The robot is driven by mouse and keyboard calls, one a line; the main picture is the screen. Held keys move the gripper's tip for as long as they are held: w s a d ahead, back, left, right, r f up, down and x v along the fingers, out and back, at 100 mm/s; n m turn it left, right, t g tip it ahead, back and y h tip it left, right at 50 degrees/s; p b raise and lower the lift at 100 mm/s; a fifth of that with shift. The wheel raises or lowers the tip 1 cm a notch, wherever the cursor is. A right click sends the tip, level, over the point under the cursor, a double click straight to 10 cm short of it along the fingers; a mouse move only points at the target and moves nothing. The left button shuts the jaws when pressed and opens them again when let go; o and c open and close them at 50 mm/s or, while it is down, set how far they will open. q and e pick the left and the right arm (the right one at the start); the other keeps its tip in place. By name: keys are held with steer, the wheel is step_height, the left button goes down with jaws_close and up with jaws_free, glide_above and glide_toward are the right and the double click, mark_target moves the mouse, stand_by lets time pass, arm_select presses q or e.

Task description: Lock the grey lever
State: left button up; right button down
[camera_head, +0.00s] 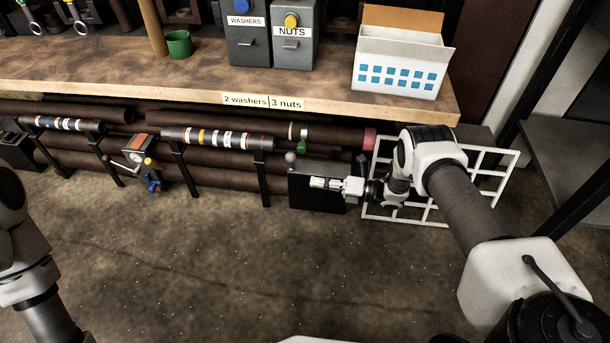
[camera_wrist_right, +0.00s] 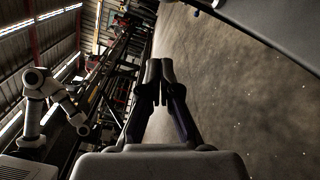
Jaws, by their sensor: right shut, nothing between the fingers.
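A grey round knob (camera_head: 290,157), which looks like the grey lever's end, stands at the upper left of a dark box (camera_head: 318,168) at the right end of the lathe in the head view. The rest of the lever is hard to make out. My right gripper (camera_head: 316,183) is shut and empty in front of that box, below and to the right of the knob, pointing left. In the right wrist view its fingers (camera_wrist_right: 160,68) are together with nothing between them. The lever cannot be made out there. My left gripper is not in the head view; only arm links show at the left edge.
A green part (camera_head: 301,147) sits just behind the grey knob. The lathe's shaft (camera_head: 218,138) runs left. A white grid frame (camera_head: 437,210) stands behind my right arm. A wooden bench (camera_head: 200,80) with bins and a white box (camera_head: 400,70) lies above. The floor in front is clear.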

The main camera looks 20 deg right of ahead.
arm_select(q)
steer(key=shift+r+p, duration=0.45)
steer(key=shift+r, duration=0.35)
arm_select(e)
steer(key=v, duration=0.4)
steer(key=shift+s+d+r, duration=0.1)
steer(key=shift+s, duration=0.05)
